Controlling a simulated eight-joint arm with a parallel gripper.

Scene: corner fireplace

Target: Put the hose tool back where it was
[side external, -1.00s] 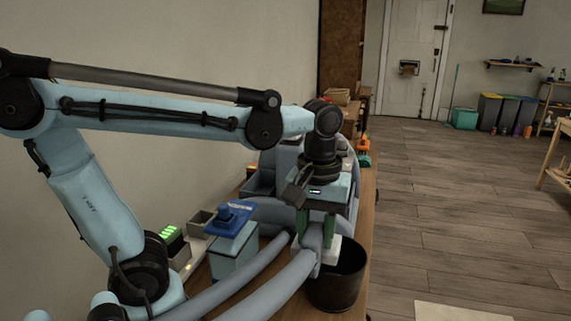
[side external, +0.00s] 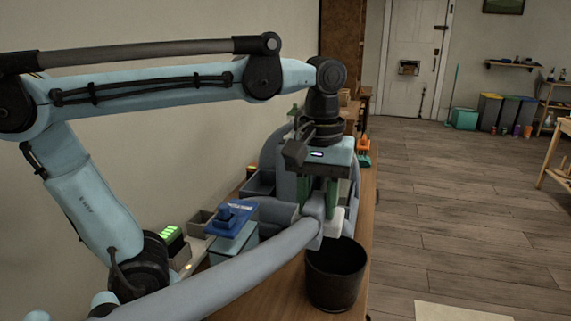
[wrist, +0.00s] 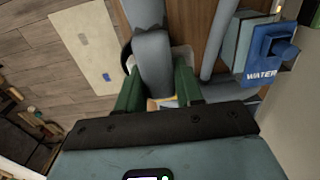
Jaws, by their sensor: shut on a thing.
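The hose tool is a grey curved piece at the end of a thick grey hose (side external: 235,272). My gripper (side external: 325,208) is shut on it, with its green fingers pointing down, above and behind the black bin. In the wrist view, the grey hose tool (wrist: 155,62) lies between the green fingers of my gripper (wrist: 158,78). A white part (side external: 335,224) shows beside the fingers, and I cannot tell whether it belongs to the tool. The tool's lower end and where it was resting are partly hidden.
A black bin (side external: 335,285) stands at the table's right edge. A blue-topped container (side external: 232,213), marked WATER in the wrist view (wrist: 270,55), is left of my gripper. Grey machine housing (side external: 285,175) stands behind. Open floor (side external: 460,220) lies right of the table.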

